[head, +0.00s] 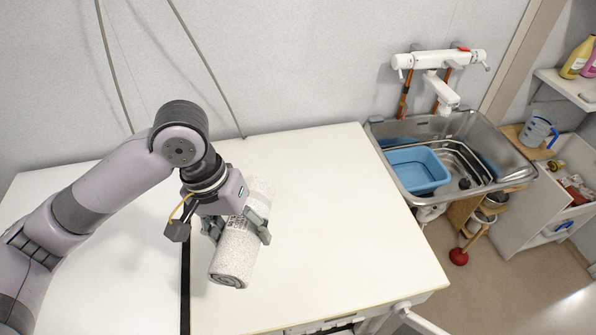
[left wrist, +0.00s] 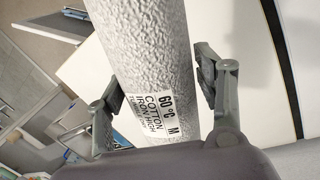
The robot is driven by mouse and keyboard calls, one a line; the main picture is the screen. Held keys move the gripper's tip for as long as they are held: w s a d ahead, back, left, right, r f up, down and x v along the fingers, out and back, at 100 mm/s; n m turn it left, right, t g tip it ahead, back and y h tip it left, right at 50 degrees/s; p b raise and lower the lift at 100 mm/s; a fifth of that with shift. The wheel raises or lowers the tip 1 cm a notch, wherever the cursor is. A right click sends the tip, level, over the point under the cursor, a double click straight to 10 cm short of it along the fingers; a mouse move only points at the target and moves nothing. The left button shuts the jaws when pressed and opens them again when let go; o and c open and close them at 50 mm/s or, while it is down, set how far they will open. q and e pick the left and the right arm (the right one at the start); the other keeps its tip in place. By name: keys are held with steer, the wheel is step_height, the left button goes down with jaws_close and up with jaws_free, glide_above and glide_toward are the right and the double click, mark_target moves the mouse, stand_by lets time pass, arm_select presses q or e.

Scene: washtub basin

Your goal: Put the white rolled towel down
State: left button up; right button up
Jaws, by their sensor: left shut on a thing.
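The white rolled towel (head: 236,250) has a speckled surface and a printed label. My left gripper (head: 240,230) is shut around its middle, over the white table (head: 330,210). The roll is tilted in the head view, its spiral end towards the front. I cannot tell whether it touches the table top. In the left wrist view the towel (left wrist: 150,50) runs between the two fingers of my left gripper (left wrist: 160,90), and its label reads "60°C M cotton iron high". My right gripper is not in view.
The table is clear to the right of the towel. A dark gap (head: 186,280) splits the table top. A metal sink (head: 480,140) with a blue basin (head: 417,170) stands at the right, under a white tap (head: 440,85). Shelves with bottles are at the far right.

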arm_select(q)
steer(key=shift+w+r, duration=0.15)
steer(key=shift+r, duration=0.1)
steer(key=p, duration=0.1)
glide_above(258, 285)
steer(key=f, duration=1.5)
steer(key=shift+a+f, duration=0.35)
steer(key=shift+f, duration=0.05)
steer(key=shift+a+x, duration=0.2)
steer(key=shift+x, duration=0.75)
steer(key=shift+a+x, duration=0.2)
steer(key=shift+x, duration=0.75)
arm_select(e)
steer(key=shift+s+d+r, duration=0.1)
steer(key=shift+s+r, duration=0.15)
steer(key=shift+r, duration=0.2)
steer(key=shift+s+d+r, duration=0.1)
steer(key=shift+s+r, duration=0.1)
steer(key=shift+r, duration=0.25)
arm_select(q)
steer(key=shift+w+f, duration=0.1)
steer(key=shift+f, duration=0.1)
steer(key=o, duration=1.2)
steer(key=shift+f, duration=0.1)
steer(key=shift+o, duration=0.4)
steer(key=b+v, duration=0.1)
steer(key=v, duration=1.1)
steer(key=shift+r, duration=0.25)
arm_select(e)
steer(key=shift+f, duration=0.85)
